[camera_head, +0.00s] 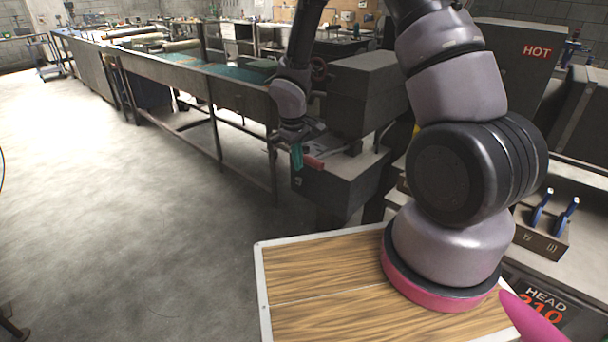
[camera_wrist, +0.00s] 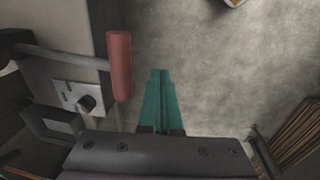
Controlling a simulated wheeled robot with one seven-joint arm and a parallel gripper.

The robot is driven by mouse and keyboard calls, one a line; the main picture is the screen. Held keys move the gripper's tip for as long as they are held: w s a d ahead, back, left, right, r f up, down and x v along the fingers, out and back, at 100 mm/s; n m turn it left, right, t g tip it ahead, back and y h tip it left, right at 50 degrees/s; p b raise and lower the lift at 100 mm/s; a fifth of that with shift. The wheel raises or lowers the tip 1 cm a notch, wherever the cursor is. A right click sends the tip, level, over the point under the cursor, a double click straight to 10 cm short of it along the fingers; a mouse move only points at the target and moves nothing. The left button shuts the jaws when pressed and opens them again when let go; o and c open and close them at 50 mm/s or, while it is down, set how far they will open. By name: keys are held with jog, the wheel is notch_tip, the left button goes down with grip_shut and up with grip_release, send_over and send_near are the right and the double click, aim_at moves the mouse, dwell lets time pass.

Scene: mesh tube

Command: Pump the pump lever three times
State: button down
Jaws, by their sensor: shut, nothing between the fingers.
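The pump lever is a dark bar with a red grip (camera_head: 313,162), sticking out from the side of the grey machine near the middle of the head view. In the wrist view the red grip (camera_wrist: 119,66) stands left of my fingers, on the end of a dark rod. My gripper (camera_head: 297,156) has teal fingers, and they point down just beside the red grip in the head view. In the wrist view the gripper (camera_wrist: 160,73) is shut and empty, with a gap between it and the grip.
A grey block machine (camera_head: 362,95) stands behind the lever. A plate with a black knob (camera_wrist: 86,103) is under the lever. A long bench (camera_head: 190,75) runs to the left. Blue-handled tools (camera_head: 540,212) stand in a holder at right. The floor at left is clear.

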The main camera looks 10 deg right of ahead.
jog(key=r, duration=0.2)
jog(key=s+a+r, duration=0.1)
jog(key=shift+a+r, duration=0.1)
jog(key=shift+r, duration=0.2)
dwell(0.6)
notch_tip(320, 180, up, 12)
jog(key=g+y, duration=0.1)
send_over(311, 158)
jog(key=shift+w+r, duration=0.1)
jog(key=shift+w, duration=0.05)
notch_tip(311, 158, down, 14)
dwell(0.4)
jog(key=shift+w, duration=0.1)
